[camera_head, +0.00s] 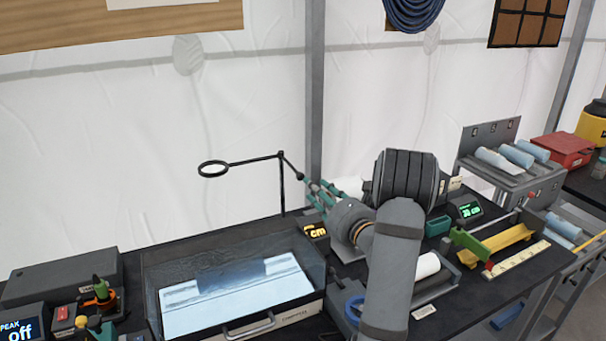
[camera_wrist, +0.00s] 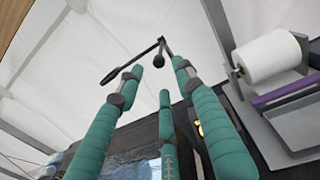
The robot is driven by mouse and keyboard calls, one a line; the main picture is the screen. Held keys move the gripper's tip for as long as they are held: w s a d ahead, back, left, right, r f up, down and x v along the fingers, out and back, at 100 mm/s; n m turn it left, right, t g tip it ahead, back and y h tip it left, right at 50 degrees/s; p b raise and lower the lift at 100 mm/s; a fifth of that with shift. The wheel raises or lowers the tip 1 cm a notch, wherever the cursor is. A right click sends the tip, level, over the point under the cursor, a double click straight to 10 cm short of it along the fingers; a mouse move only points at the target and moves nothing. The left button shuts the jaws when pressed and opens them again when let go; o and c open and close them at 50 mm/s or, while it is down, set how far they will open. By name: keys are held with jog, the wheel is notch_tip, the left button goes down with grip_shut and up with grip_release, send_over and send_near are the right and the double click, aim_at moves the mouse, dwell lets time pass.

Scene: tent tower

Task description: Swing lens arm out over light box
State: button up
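The black lens arm (camera_head: 255,160) sits on a thin upright post (camera_head: 282,190) behind the light box. Its ring lens (camera_head: 213,169) points left, and a short bent end reaches right and down to a small knob (camera_head: 300,176). The light box (camera_head: 275,323) has a lit white panel and clear walls. My gripper (camera_head: 310,186) comes in from the right, its teal fingers close to the knob. In the wrist view the fingers (camera_wrist: 160,76) are spread with nothing clearly between them. The black arm (camera_wrist: 140,56) shows just beyond their tips; whether they touch is unclear.
A small yellow-lit display (camera_head: 315,231) stands below my gripper. A white paper roll (camera_wrist: 268,56) is to the right in the wrist view. Dark grey case (camera_head: 62,277) and small tools (camera_head: 97,295) lie left of the light box. The tent wall is close behind.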

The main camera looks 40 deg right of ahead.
aim_at(302, 178)
jog(key=w+p, duration=0.1)
jog(key=w, duration=0.2)
jog(key=w+d+p, duration=0.1)
jog(key=w, duration=0.2)
jog(key=w+p, duration=0.1)
jog(key=w, duration=0.2)
jog(key=shift+d, duration=0.2)
grip_shut()
dwell(0.6)
